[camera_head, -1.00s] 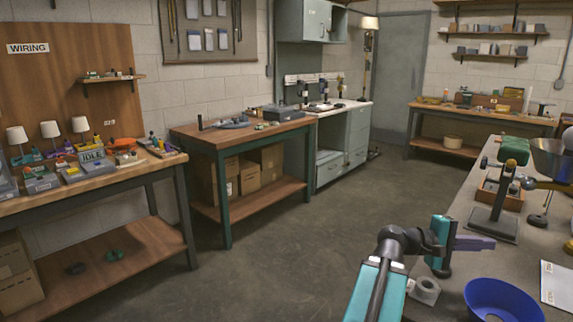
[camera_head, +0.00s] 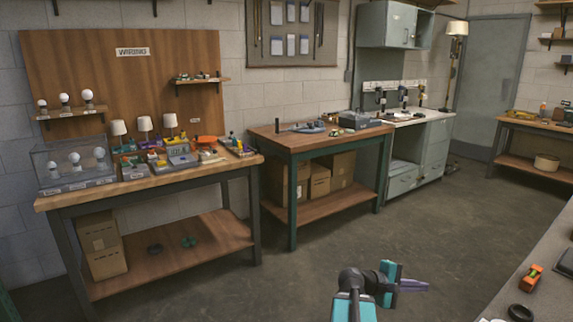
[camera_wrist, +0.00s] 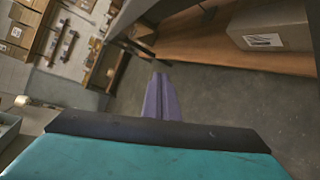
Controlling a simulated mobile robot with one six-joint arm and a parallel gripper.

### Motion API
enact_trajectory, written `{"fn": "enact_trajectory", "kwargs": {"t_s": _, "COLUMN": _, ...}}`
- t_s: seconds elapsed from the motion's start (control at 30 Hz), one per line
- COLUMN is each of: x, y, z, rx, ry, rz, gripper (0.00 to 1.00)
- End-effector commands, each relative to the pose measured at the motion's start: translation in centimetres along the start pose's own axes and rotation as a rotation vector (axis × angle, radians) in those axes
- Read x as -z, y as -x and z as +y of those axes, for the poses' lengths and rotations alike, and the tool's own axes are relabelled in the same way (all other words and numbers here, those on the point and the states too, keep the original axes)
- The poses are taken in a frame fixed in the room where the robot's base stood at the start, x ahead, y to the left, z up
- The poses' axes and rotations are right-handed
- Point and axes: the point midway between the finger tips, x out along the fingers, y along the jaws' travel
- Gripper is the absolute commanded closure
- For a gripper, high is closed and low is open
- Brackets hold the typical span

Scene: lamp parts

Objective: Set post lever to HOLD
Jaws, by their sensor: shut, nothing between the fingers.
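My gripper (camera_head: 412,286) is at the lower middle of the head view, over open floor and apart from every bench. Its purple fingers are shut with nothing between them; they also show in the wrist view (camera_wrist: 161,98). The wiring bench (camera_head: 150,187) stands at the left. On it are several lamps with white shades (camera_head: 144,123), coloured parts, and a grey box with a small display (camera_head: 183,158). A post lever or a HOLD marking cannot be made out in either view.
A green-framed bench (camera_head: 292,152) stands at the back middle, with cardboard boxes (camera_head: 320,182) on its lower shelf. A grey counter (camera_head: 541,262) with an orange part (camera_head: 531,278) is at the right. The floor (camera_head: 300,275) between is clear.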

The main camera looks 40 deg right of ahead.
Motion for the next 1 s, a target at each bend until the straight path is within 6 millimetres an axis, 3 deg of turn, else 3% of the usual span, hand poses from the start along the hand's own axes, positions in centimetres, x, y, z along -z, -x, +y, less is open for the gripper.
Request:
{"fn": "enact_trajectory", "kwargs": {"t_s": 0.2, "x": 5.9, "y": 5.0, "z": -4.9, "rx": 0.050, "ry": 0.070, "rz": 0.113, "gripper": 1.00}}
{"fn": "enact_trajectory", "kwargs": {"t_s": 0.5, "x": 11.6, "y": 12.1, "z": -13.0, "rx": 0.135, "ry": 0.163, "rz": 0.245, "gripper": 1.00}}
{"fn": "enact_trajectory", "kwargs": {"t_s": 0.7, "x": 13.9, "y": 17.0, "z": -19.2, "rx": 0.204, "ry": 0.226, "rz": 0.319, "gripper": 1.00}}
{"fn": "enact_trajectory", "kwargs": {"t_s": 1.0, "x": 14.8, "y": 24.0, "z": -29.4, "rx": 0.326, "ry": 0.325, "rz": 0.400, "gripper": 1.00}}
